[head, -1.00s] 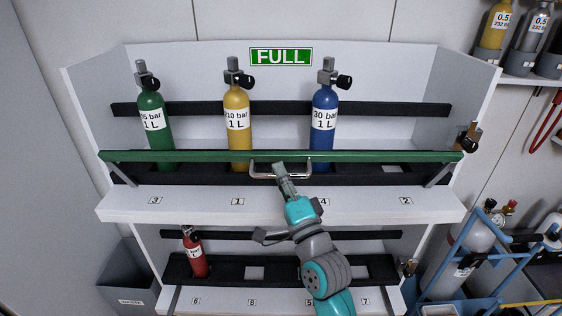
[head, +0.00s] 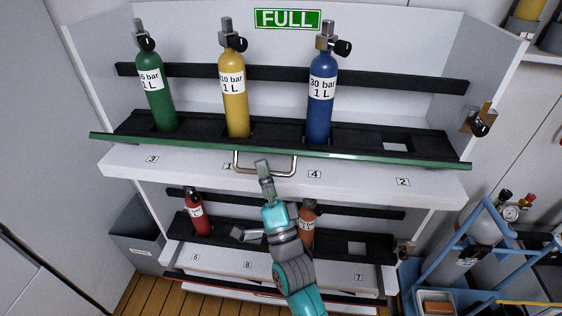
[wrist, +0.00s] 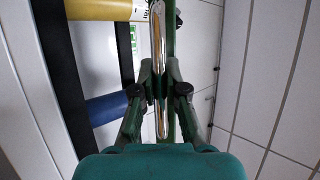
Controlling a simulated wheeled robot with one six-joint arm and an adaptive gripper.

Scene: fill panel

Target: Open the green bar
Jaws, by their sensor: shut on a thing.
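The green bar (head: 400,161) runs across the front of the upper shelf, low near the shelf's front edge, below the bottles' labels. Its metal handle (head: 290,172) hangs at the middle of the bar. My gripper (head: 263,170) is at the handle in the head view. In the wrist view my gripper (wrist: 160,95) has its fingers on both sides of the shiny handle (wrist: 158,40) and is shut on it. The green bar (wrist: 171,35) runs just behind the handle there. The exact finger contact is small in the head view.
Green (head: 155,95), yellow (head: 233,95) and blue (head: 321,95) bottles stand upright in the upper shelf's black rack. A red bottle (head: 197,213) and an orange one (head: 308,225) stand on the lower shelf. A padlock (head: 479,122) hangs on the right wall. A blue-framed cart stands at right.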

